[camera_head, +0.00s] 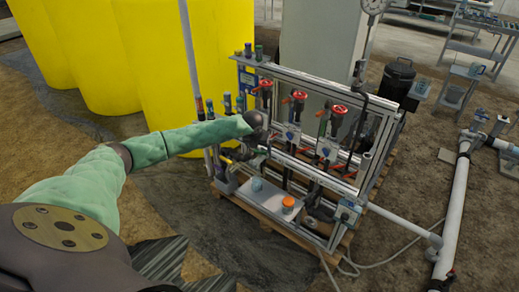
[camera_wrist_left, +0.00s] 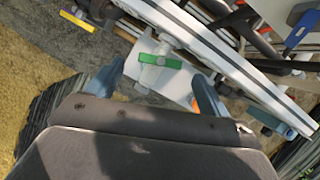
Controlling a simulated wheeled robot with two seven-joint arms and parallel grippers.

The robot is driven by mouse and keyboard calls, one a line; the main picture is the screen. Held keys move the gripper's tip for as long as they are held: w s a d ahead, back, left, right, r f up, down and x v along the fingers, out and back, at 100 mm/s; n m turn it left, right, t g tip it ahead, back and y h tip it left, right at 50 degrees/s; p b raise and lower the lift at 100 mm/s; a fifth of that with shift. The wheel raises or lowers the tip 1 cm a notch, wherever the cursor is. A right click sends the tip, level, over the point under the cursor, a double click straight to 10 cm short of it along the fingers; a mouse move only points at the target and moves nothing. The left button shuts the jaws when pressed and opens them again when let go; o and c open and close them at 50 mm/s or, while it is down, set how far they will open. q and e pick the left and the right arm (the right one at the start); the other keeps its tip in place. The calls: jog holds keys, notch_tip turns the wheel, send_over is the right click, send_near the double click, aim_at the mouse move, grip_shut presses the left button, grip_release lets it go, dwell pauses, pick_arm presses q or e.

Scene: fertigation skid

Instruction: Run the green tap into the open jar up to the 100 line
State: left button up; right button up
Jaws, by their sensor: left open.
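The green tap handle (camera_wrist_left: 160,61) lies between the fingers of my left gripper (camera_wrist_left: 158,76) in the left wrist view. The fingers are apart, with a gap on each side of the handle. In the head view my left gripper (camera_head: 246,154) reaches in at the left end of the skid, and the green tap cannot be made out there. A small blue-grey jar (camera_head: 257,185) stands on the grey bench of the skid; whether it is open, its level and any 100 line are too small to tell. My right gripper is out of view.
The skid frame (camera_head: 305,80) carries several red valve handles (camera_head: 299,95). An orange-topped jar (camera_head: 288,202) stands on the bench. A yellow handle (camera_wrist_left: 77,21) and a blue handle (camera_wrist_left: 299,28) flank the green one. Yellow tanks (camera_head: 180,60) stand behind; pipes run right.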

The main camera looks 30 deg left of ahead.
aim_at(260, 151)
pick_arm(q)
jog(key=shift+x, duration=1.6)
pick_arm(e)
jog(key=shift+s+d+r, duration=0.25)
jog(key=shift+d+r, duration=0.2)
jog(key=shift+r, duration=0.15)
pick_arm(q)
jog(key=c, duration=0.9)
jog(key=shift+f, duration=0.1)
jog(key=shift+c, duration=0.5)
jog(key=m+b, duration=0.1)
jog(key=b, duration=0.1)
jog(key=m+h+b, duration=0.1)
jog(key=m+b, duration=0.1)
jog(key=shift+a+m, duration=0.2)
jog(key=shift+m, duration=0.1)
jog(key=shift+h, duration=0.3)
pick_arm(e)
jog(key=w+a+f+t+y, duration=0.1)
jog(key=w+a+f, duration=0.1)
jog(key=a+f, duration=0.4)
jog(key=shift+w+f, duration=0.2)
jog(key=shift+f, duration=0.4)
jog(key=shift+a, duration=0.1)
pick_arm(q)
jog(key=o, duration=1)
